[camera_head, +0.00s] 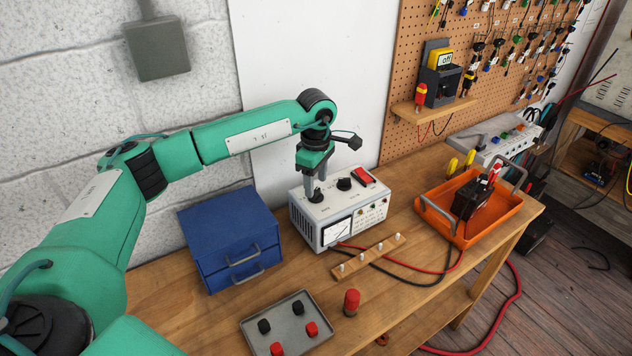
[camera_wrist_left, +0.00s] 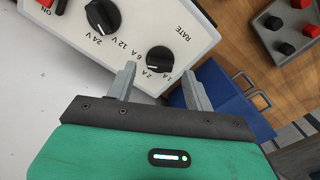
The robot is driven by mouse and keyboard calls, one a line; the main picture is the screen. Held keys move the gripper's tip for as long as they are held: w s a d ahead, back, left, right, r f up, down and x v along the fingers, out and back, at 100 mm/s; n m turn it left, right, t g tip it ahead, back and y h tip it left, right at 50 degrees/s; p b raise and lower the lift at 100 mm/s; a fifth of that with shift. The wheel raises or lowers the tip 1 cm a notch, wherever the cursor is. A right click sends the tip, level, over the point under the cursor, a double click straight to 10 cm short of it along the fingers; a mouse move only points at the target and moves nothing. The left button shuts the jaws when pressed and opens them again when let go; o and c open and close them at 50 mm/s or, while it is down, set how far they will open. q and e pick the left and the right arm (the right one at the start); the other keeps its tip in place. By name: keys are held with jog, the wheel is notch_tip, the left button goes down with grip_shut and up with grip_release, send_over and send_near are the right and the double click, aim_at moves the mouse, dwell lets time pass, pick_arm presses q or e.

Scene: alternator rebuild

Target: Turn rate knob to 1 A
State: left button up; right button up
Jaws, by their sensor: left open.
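The rate knob (camera_wrist_left: 159,59) is a round black knob on the white charger's top panel, beside the printed word RATE and the marks 6 A, 2 A and 1 A. Its pointer seems to face the 2 A side, but is too small to be sure. My left gripper (camera_wrist_left: 158,73) is open, with one grey finger on each side of the knob in the wrist view; I cannot tell whether they touch it. In the head view my left gripper (camera_head: 315,184) points down over the near left of the charger (camera_head: 345,209), partly hiding the rate knob (camera_head: 315,197).
A second black knob (camera_head: 344,184) and a red switch (camera_head: 363,176) sit beside it on the panel. A blue drawer box (camera_head: 228,238) stands left, an orange tray (camera_head: 462,240) right. A grey tray (camera_head: 280,325) and a wooden terminal strip (camera_head: 368,257) lie in front.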

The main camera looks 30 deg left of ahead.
aim_at(316, 193)
pick_arm(q)
jog(key=shift+f, duration=1.25)
pick_arm(e)
jog(key=shift+a+r, duration=0.1)
jog(key=shift+r, duration=0.25)
jog(key=shift+a, duration=0.1)
pick_arm(q)
jog(key=shift+c, duration=1.1)
jog(key=c, duration=0.8)
jog(key=shift+o, duration=0.2)
pick_arm(e)
jog(key=shift+a, duration=0.1)
